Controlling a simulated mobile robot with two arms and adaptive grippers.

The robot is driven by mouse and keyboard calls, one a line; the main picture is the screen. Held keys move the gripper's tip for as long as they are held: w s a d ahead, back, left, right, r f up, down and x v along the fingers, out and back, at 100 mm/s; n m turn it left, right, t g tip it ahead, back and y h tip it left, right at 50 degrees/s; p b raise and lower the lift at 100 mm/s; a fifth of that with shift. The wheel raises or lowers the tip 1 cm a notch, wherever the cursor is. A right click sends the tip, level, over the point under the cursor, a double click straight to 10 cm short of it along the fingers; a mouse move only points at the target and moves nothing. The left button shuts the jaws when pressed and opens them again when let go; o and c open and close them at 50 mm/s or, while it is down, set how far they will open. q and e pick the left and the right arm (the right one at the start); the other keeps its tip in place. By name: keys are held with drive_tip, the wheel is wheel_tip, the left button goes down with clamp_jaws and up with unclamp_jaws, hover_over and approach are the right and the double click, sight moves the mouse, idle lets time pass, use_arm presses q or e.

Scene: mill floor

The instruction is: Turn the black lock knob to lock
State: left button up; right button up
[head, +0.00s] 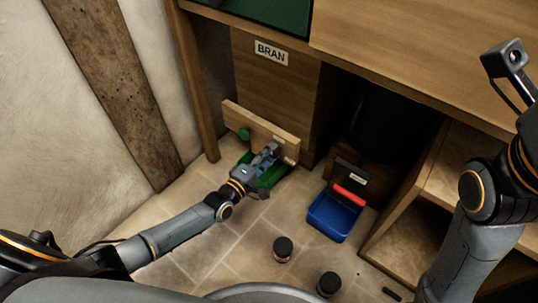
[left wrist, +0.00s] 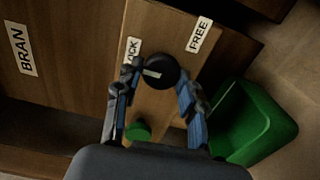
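The black lock knob (left wrist: 161,71) sits on a wooden board (left wrist: 160,103) in the left wrist view, with a short white mark on its left part. A partly covered label ending in "OCK" (left wrist: 133,49) is up and left of it, and a "FREE" label (left wrist: 199,35) is up and right. My left gripper (left wrist: 157,88) is open, one finger on each side of the knob; I cannot tell whether they touch it. In the head view my left gripper (head: 269,152) is at the board (head: 258,122) and hides the knob. My right gripper is not in view.
A green knob (left wrist: 138,130) is on the same board. A green bin (left wrist: 252,125) lies close beside the left gripper. A blue bin (head: 333,218) with a red bar (head: 349,195) and two dark-topped jars (head: 283,248) (head: 328,283) are on the tiled floor.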

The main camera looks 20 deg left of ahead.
use_arm(q)
drive_tip(key=shift+o, duration=1.4)
drive_tip(key=shift+s, duration=0.1)
drive_tip(key=v, duration=1.1)
drive_tip(key=shift+s+a, duration=0.15)
drive_tip(key=shift+s, duration=0.25)
